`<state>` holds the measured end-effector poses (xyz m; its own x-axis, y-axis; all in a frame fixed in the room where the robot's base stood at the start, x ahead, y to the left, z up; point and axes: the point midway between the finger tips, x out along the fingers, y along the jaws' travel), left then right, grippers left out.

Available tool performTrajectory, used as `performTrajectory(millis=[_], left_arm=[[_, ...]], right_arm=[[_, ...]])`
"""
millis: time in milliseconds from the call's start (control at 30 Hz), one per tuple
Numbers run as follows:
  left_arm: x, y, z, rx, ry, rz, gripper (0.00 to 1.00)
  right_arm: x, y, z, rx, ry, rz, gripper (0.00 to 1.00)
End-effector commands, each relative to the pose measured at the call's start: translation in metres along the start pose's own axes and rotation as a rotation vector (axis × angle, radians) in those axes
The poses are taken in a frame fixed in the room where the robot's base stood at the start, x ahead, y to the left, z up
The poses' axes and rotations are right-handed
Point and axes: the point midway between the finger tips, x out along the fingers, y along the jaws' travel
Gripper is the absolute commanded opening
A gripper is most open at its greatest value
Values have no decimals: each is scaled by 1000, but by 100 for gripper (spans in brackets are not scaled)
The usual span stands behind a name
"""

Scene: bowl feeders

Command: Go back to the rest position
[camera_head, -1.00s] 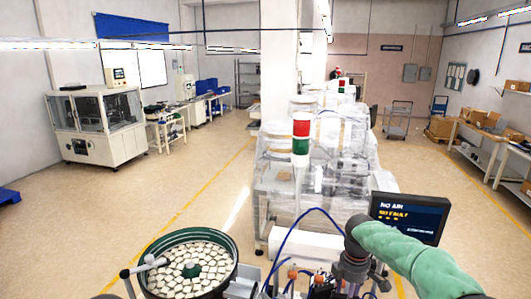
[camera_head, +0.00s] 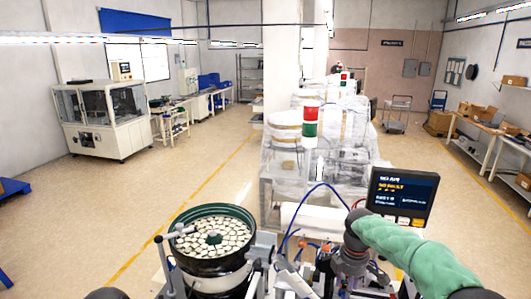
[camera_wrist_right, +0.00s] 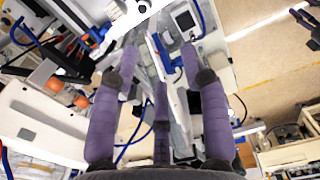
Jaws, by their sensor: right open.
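My right arm in its green sleeve (camera_head: 410,250) comes in from the right in the head view, with its dark wrist low among the feeder's fittings. In the right wrist view my right gripper (camera_wrist_right: 158,65) has its purple fingers spread apart, with nothing held between them. Beyond the fingers are metal brackets, blue tubes and a white machine plate (camera_wrist_right: 40,125). Whether any finger touches these parts I cannot tell. My left gripper is not in view; only a dark rounded shape shows at the bottom left of the head view.
A bowl feeder (camera_head: 180,225) with a green rim, full of pale parts, stands left of my right arm. A monitor (camera_head: 403,195) stands close behind the green sleeve. Wrapped machines (camera_head: 320,165) and a red-green signal tower (camera_head: 310,120) stand behind. The floor to the left is open.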

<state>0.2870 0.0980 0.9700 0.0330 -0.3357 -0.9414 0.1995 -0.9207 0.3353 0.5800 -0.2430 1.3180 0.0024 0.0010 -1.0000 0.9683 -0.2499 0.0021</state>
Motion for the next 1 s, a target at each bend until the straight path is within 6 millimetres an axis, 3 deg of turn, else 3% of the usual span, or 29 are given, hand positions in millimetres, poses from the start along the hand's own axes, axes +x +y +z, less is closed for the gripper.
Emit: performTrajectory(millis=[367, 667, 767, 900, 1000], left_arm=[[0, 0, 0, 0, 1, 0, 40], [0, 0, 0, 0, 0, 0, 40], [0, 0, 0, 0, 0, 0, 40], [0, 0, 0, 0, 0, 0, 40], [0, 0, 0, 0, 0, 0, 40]], right_arm=[[59, -9, -14, 102, 46, -27, 45], [146, -39, -33, 294, 119, -78, 45], [190, -62, -41, 413, 154, -113, 45], [261, -118, -52, 662, 204, -184, 45], [301, -163, -57, 861, 226, -233, 45]])
